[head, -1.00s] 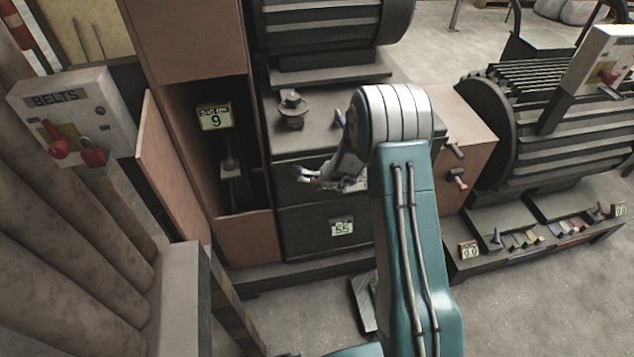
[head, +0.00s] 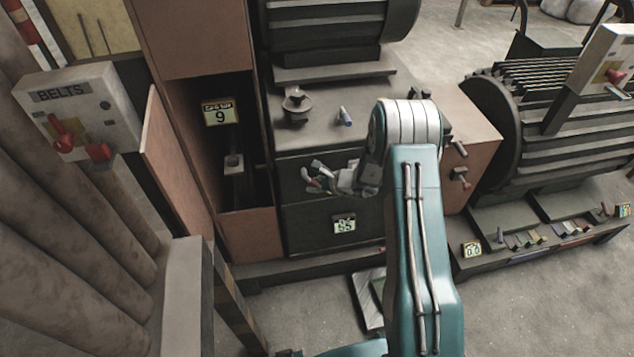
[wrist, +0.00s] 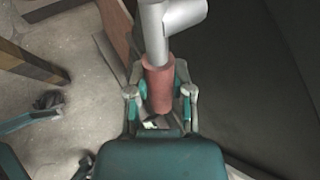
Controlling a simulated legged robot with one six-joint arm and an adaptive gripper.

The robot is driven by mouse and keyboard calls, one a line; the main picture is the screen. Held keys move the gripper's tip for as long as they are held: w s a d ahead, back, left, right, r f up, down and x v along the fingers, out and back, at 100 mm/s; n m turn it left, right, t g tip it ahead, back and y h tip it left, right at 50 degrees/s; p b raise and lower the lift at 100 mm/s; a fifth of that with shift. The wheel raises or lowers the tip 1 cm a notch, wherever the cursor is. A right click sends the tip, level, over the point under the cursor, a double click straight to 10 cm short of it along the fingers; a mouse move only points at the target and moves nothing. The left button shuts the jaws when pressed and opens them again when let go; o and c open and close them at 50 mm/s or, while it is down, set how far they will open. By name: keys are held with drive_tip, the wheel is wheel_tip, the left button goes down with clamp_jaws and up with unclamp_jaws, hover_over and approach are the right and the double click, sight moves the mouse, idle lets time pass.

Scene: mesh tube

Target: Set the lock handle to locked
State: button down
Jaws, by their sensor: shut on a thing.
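The lock handle (wrist: 159,84) shows in the wrist view as a red cylindrical grip on a grey metal shaft with a T-shaped end. My gripper (wrist: 160,95) has its two fingers on either side of the red grip and is shut on it. In the head view my gripper (head: 318,178) is at the front of the dark green cabinet (head: 300,225), below its top. The held handle cannot be made out clearly there. Whether it stands at locked cannot be told.
A BELTS box (head: 75,110) with red controls is at the left. An open brown compartment (head: 250,235) with a 9 sign (head: 220,113) is beside the dark green cabinet. A ribbed drum machine (head: 560,130) stands at the right. Clear floor lies at the lower right.

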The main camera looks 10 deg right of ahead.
drive_tip(key=shift+a+f+m+t+y, duration=0.2)
drive_tip(key=shift+a+m+y, duration=0.25)
drive_tip(key=shift+y, duration=0.4)
drive_tip(key=shift+a+f+m+t+y, duration=0.15)
drive_tip(key=shift+a+m+t+y, duration=0.3)
drive_tip(key=shift+y, duration=0.45)
drive_tip(key=shift+a+f+m+t+y, duration=0.15)
drive_tip(key=shift+a+m+y, duration=0.3)
drive_tip(key=shift+y, duration=0.4)
drive_tip(key=shift+s, duration=0.1)
drive_tip(key=c, duration=0.8)
unclamp_jaws()
drive_tip(key=shift+o, duration=0.2)
